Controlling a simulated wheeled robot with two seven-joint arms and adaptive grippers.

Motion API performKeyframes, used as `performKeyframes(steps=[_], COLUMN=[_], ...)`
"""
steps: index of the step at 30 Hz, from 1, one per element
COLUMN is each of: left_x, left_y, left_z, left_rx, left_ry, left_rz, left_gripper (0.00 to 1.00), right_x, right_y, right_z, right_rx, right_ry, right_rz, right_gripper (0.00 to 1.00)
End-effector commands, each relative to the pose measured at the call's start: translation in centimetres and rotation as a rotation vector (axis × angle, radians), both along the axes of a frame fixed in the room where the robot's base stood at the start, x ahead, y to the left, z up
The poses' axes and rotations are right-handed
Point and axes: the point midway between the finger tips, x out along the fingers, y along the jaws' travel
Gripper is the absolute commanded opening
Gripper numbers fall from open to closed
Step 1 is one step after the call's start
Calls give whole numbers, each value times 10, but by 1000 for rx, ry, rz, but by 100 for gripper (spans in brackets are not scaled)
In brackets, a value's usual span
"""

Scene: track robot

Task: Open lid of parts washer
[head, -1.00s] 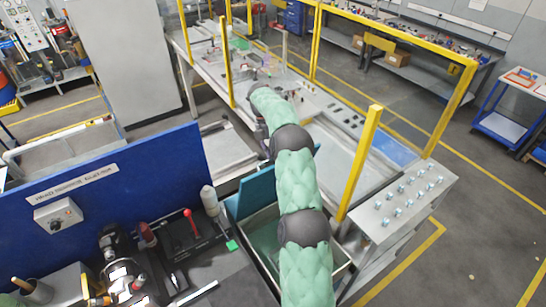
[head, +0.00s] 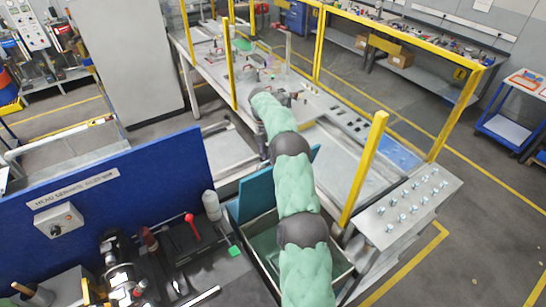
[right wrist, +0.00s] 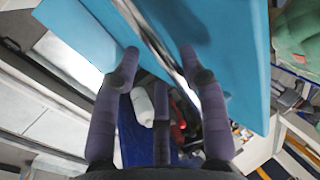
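The parts washer is an open-topped bin (head: 337,268) with a dark green inside, low in the middle of the head view. Its teal lid (head: 256,193) stands raised and tilted at the bin's far side, partly hidden behind my green-sleeved right arm. In the right wrist view the lid (right wrist: 225,60) fills the upper middle, with a shiny metal strip along it. My right gripper (right wrist: 159,57) has its fingers spread apart, one on each side of that strip, close to the lid. I cannot tell whether they touch it. My left gripper is not in view.
A blue panel (head: 110,205) with a control box stands left of the washer. A white bottle (head: 211,205) and a red-handled tool stand beside the bin. A yellow post (head: 364,168) and a plate of bolts (head: 405,207) are close on the right. Open floor lies beyond.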

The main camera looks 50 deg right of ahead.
Motion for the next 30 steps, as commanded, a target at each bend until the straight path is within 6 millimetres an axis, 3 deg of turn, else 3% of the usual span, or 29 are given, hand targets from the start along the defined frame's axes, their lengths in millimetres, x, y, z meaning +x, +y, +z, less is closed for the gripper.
performKeyframes(steps=[8,21,30], left_x=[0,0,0], left_y=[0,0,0], left_z=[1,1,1], left_rx=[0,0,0], left_ry=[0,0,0], left_rz=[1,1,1], left_gripper=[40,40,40], right_x=[1,3,3], right_y=[-1,-2,-2], right_z=[9,79,99], right_rx=[-4,-3,0], right_ry=[-4,-2,1], right_rz=[0,1,0], right_gripper=[43,43,43])
